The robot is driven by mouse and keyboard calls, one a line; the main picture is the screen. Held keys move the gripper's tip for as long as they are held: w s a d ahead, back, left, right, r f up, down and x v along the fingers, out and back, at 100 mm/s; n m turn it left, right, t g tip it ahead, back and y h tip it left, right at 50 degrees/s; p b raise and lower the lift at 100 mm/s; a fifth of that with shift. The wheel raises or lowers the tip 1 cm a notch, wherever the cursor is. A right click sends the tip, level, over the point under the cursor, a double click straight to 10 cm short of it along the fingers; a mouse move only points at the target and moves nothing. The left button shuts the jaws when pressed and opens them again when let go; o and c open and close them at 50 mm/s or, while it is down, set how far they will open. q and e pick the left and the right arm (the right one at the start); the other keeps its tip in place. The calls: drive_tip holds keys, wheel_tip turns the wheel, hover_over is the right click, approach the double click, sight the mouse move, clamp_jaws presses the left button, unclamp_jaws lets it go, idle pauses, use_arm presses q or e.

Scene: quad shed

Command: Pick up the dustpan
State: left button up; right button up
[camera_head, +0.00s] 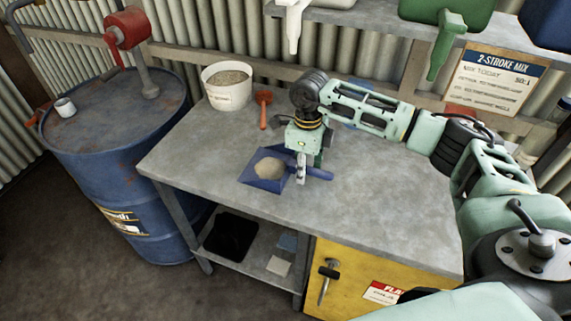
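The blue dustpan (252,178) lies on the grey workbench, with a pale heap of loose material (270,168) in its pan. Its dark blue handle (322,174) points right. My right gripper (301,178) points down at the handle, just right of the pan. One pale finger shows in front of the handle; the other side is hidden, so I cannot tell whether the fingers are closed on it. The dustpan appears to rest on the bench top. My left gripper is not in view.
The workbench (390,210) is clear in front and right of the dustpan. A white bucket (228,95) and a red-handled tool (263,108) stand behind it. A blue drum (120,150) is at left.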

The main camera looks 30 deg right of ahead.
drive_tip(key=shift+w+f, duration=0.15)
drive_tip(key=shift+f, duration=0.45)
drive_tip(key=shift+w+f, duration=0.1)
drive_tip(key=shift+f, duration=0.2)
drive_tip(key=shift+c, duration=1.3)
drive_tip(key=c, duration=0.6)
drive_tip(key=shift+c, duration=0.7)
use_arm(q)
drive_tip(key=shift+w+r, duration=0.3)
use_arm(e)
clamp_jaws()
